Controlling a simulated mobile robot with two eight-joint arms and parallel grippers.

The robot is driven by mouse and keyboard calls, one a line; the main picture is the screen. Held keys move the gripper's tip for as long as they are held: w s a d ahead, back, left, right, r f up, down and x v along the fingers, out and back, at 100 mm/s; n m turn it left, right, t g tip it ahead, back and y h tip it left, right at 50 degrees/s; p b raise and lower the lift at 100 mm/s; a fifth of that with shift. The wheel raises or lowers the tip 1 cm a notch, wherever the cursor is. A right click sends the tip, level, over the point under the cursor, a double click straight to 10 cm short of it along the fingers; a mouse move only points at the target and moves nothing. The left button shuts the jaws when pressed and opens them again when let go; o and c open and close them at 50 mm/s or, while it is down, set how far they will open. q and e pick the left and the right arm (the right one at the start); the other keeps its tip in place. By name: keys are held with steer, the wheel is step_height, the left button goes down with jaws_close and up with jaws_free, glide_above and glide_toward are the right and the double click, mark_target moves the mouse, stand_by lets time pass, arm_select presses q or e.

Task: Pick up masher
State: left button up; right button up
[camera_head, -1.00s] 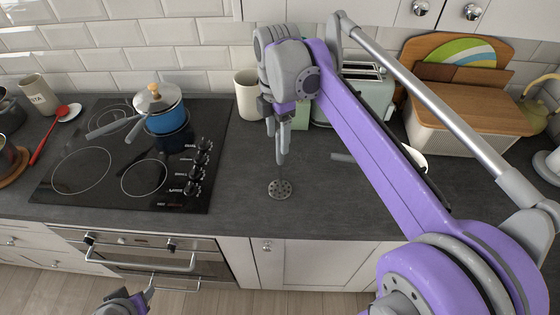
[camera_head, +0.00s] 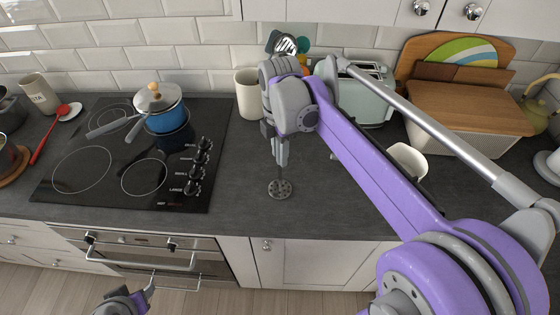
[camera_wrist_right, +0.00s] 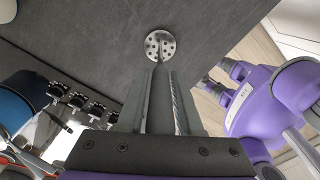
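The masher stands on the worktop with its round perforated metal head (camera_head: 280,189) down, in front of my right gripper in the head view. The head also shows near the top of the right wrist view (camera_wrist_right: 160,45). My right gripper (camera_head: 280,157) points down, directly above the head and around the masher's upper part. In the right wrist view the fingers (camera_wrist_right: 160,95) lie on both sides of the handle. Whether they press on it is not clear. My left gripper (camera_head: 150,288) is low at the bottom left, away from the masher, its opening unclear.
A black cooktop (camera_head: 95,165) with a blue pot (camera_head: 165,115) is on the left. A cream canister (camera_head: 248,95), a pale green toaster (camera_head: 365,100), a white bowl (camera_head: 405,158) and a bread box (camera_head: 470,115) stand behind or right. The worktop around the masher is clear.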

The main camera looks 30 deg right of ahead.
jaws_close()
